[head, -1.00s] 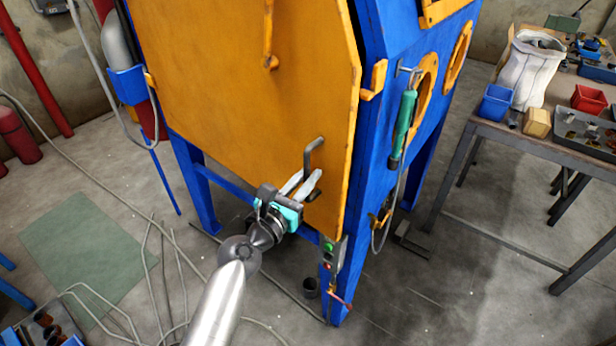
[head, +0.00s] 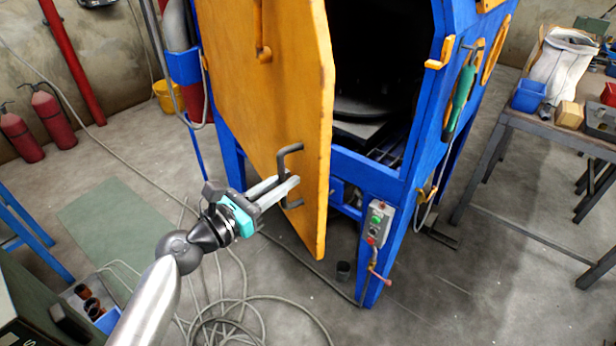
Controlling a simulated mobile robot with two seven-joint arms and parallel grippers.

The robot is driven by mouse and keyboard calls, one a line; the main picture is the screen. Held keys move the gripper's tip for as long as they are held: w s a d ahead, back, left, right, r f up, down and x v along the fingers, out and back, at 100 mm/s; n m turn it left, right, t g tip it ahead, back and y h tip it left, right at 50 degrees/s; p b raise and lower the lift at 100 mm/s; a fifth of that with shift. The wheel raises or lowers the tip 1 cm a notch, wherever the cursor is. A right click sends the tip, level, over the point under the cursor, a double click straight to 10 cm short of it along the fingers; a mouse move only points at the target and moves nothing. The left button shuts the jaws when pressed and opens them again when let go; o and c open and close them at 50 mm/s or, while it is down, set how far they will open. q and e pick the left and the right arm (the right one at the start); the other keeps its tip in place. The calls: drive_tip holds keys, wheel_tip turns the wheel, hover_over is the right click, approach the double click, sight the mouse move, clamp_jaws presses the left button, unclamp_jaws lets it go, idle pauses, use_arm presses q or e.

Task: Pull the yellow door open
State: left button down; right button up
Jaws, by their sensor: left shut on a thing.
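The yellow door (head: 285,90) of the blue blasting cabinet (head: 408,185) stands partly open, swung out on its left side. The dark inside of the cabinet shows to the right of the door. A dark bent handle (head: 291,150) is on the door's lower right part. My left gripper (head: 286,186) is shut on this handle, with its light fingers around the bar. My right gripper is not in view.
A control box (head: 378,222) with buttons is on the cabinet's front right leg. Hoses (head: 240,310) lie on the floor below my arm. A workbench (head: 560,135) with bins stands at the right. Fire extinguishers (head: 52,112) stand at the far left.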

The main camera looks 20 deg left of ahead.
use_arm(q)
drive_tip(key=shift+s+a, duration=0.9)
drive_tip(key=shift+a, duration=0.15)
drive_tip(key=c, duration=0.8)
unclamp_jaws()
drive_tip(key=shift+d, duration=0.1)
drive_tip(key=shift+c, duration=0.2)
